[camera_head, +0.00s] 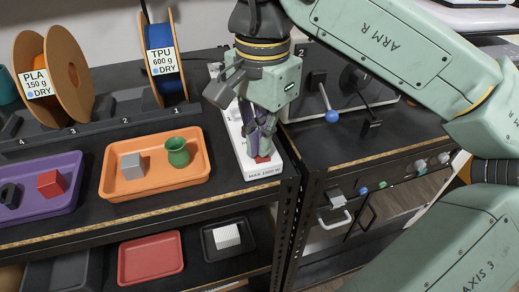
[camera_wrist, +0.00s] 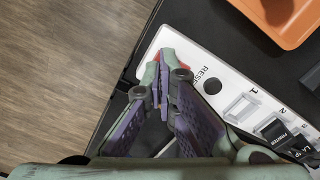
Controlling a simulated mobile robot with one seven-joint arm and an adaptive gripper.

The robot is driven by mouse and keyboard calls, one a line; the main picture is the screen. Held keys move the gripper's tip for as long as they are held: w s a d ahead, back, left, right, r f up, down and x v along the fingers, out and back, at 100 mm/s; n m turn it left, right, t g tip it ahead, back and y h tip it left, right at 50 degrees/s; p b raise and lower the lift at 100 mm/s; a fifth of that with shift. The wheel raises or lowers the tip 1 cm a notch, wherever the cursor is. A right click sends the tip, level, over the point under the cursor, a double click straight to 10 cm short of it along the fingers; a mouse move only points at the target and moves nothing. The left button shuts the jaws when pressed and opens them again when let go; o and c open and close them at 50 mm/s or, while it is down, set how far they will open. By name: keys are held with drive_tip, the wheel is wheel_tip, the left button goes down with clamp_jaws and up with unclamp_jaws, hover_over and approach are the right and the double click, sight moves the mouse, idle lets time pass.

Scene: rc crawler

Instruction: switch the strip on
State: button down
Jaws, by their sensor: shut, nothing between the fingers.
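The white power strip (camera_head: 247,166) lies along the right end of the black shelf top, its near end marked "MAX 1500 W". Its red switch (camera_head: 263,159) sits near that end, mostly hidden by my fingertips. My gripper (camera_head: 264,152) points down onto the switch, shut and empty. In the wrist view the closed fingertips of my gripper (camera_wrist: 163,68) are over the red switch (camera_wrist: 168,53), with slivers of red beside them. I cannot tell whether they touch it or which way the rocker is tilted. The strip (camera_wrist: 190,72) also shows a round black reset button (camera_wrist: 212,86).
Left of the strip stands an orange tray (camera_head: 121,190) with a grey cube and green vase. A purple tray (camera_head: 66,202) is farther left. Spools (camera_head: 166,62) stand behind. A plug (camera_wrist: 275,129) sits in the strip's sockets. A blue-knobbed lever (camera_head: 332,116) stands at right.

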drive_tip(key=shift+f+b, duration=0.5)
drive_tip(key=shift+f, duration=0.15)
idle(0.3)
drive_tip(key=shift+r+p, duration=2.9)
drive_tip(key=shift+r, duration=0.65)
